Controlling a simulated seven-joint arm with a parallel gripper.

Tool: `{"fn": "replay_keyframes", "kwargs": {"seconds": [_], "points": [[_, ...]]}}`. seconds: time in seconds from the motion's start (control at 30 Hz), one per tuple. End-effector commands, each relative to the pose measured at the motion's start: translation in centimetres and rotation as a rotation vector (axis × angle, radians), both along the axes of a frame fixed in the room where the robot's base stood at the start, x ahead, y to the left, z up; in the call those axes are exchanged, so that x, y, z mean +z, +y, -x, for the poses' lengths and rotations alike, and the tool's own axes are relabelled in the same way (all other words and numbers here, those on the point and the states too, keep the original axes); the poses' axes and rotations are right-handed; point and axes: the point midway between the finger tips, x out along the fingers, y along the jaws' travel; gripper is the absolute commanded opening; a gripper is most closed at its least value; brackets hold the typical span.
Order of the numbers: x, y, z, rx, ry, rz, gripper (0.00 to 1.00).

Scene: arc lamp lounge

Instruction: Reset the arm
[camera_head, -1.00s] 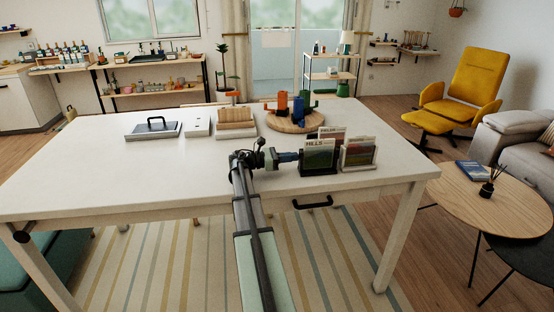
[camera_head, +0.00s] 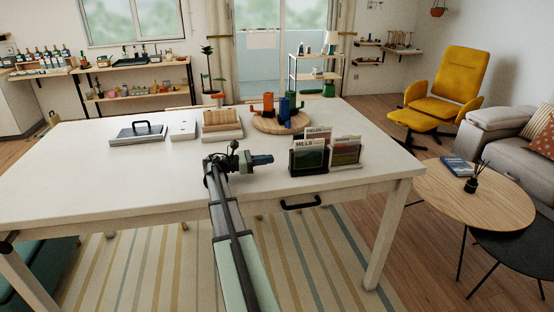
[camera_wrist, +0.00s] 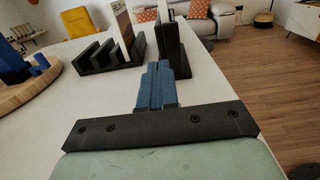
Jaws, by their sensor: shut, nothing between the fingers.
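My gripper (camera_head: 262,160) is over the white table (camera_head: 100,185), pointing right. Its blue fingers are together with nothing between them. They also show in the wrist view (camera_wrist: 155,88). In the wrist view, black slotted holders (camera_wrist: 105,55) stand beyond the fingers.
A round wooden board (camera_head: 282,123) with orange and blue pieces lies behind my gripper. A wooden block (camera_head: 221,124), a white box (camera_head: 183,131) and a grey plate with a black handle (camera_head: 137,133) lie along the back. The table's left front is clear.

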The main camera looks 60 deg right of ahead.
Motion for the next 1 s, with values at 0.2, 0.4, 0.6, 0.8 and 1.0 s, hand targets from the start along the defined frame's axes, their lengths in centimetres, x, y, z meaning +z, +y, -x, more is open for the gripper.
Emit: {"fn": "replay_keyframes", "kwargs": {"seconds": [0.2,0.4,0.6,0.8,1.0], "points": [[0.0,3.0,-3.1,0.002,0.0,0.0,0.0],[0.0,4.8,-4.9,0.001,0.0,0.0,0.0],[0.0,5.6,-5.6,0.0,0.0,0.0,0.0],[0.0,5.8,-5.7,0.0,-0.001,0.0,0.0],[0.6,8.9,-6.9,0.034,-0.078,0.012,0.0]]}}
